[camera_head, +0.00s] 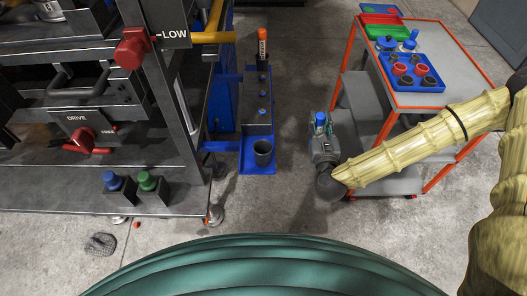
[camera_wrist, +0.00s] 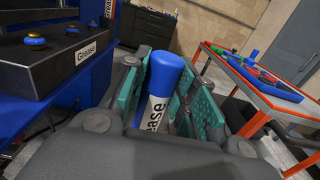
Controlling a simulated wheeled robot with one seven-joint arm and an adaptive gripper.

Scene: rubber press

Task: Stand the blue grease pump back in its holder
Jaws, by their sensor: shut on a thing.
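The blue grease pump (camera_wrist: 166,72) has a blue rounded top and a white label ending in "ease". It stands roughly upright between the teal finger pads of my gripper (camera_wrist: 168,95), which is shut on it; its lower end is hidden. In the head view the pump's blue top (camera_head: 320,118) shows above my gripper (camera_head: 322,138), left of the cart. A dark, open round cup (camera_head: 263,148), likely the holder, stands on a blue base plate (camera_head: 258,169) left of my gripper. The cup looks empty, and the pump is apart from it.
Behind the cup a dark stepped box (camera_head: 257,115) carries small blue knobs and an orange-topped tube (camera_head: 262,43). The press (camera_head: 100,170) is at left. An orange-framed cart (camera_head: 440,99) with trays stands right. Open floor (camera_head: 287,130) lies between box and cart.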

